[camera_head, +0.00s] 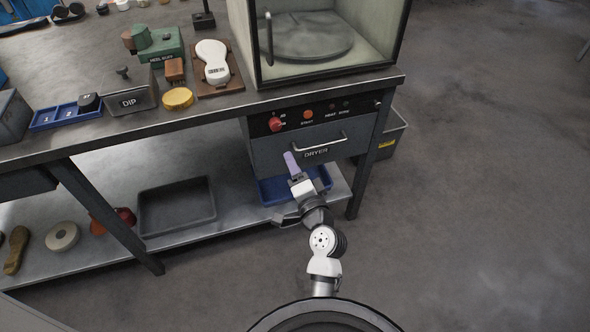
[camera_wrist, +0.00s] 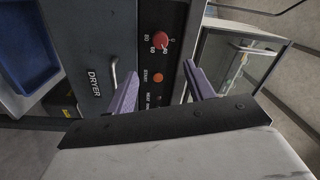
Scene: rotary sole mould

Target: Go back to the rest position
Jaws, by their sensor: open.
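My gripper (camera_head: 290,160) is in front of the dryer drawer (camera_head: 270,152), below the control panel, in the head view. In the wrist view my gripper (camera_wrist: 160,85) shows its two purple fingers apart, with nothing between them. Behind them are the panel's red knob (camera_wrist: 161,41) and orange button (camera_wrist: 157,78). The drawer front (camera_wrist: 75,30) with its handle and "DRYER" label is at the left there. The drawer looks shut. The head view does not clearly show whether a finger touches the drawer front.
The bench (camera_head: 115,135) holds a white sole (camera_head: 212,60) on a brown board, a DIP box (camera_head: 133,100) and a blue tray (camera_head: 68,115). The glass-fronted chamber (camera_head: 320,70) stands above the drawer. A blue bin (camera_head: 275,192) and black tray (camera_head: 177,207) are on the lower shelf. The right floor is clear.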

